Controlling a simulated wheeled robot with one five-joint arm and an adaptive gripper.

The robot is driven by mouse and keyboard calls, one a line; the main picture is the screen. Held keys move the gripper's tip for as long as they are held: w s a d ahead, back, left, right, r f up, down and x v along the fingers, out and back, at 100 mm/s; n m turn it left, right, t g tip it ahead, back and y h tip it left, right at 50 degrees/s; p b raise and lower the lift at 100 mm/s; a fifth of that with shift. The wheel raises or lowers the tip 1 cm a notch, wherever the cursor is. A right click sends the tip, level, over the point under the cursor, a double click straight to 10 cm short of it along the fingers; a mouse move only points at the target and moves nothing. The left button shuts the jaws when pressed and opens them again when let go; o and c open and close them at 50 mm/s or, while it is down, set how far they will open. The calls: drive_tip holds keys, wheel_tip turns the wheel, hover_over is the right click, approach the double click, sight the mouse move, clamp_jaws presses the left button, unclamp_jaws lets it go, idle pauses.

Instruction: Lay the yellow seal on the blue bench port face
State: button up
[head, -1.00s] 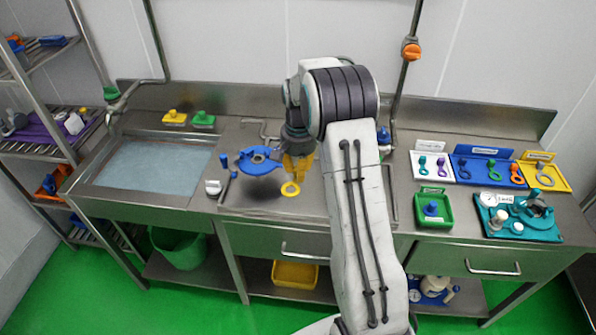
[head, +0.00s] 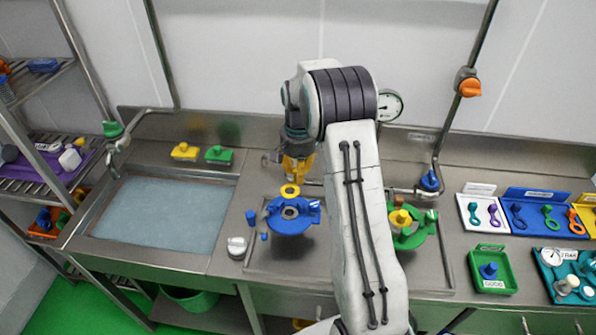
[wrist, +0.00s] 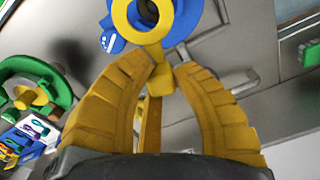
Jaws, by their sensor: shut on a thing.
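The yellow seal (head: 290,190) is a flat ring with a short tab. My gripper (head: 296,180) is shut on its tab, which the wrist view shows between the two yellow fingertips (wrist: 166,62). The blue bench port (head: 290,222) is a round blue fitting with a dark centre. In the head view the seal appears just behind that centre. In the wrist view the seal's ring (wrist: 140,30) overlaps the blue port (wrist: 112,38), with a dark opening partly seen through the ring. I cannot tell whether the seal touches the port face.
A green port (head: 420,236) with a yellow part stands right of my arm. A white-topped knob (head: 237,246) stands left of the blue port. The sink (head: 165,220) lies further left. Trays with small keys (head: 540,218) and a green tray (head: 492,285) are at the right.

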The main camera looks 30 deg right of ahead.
drive_tip(key=shift+w, duration=0.45)
drive_tip(key=b, duration=0.3)
hover_over(297, 199)
drive_tip(key=shift+f, duration=3.4)
drive_tip(key=shift+f+b, duration=1.05)
drive_tip(key=shift+b, duration=0.3)
drive_tip(key=shift+f, duration=0.25)
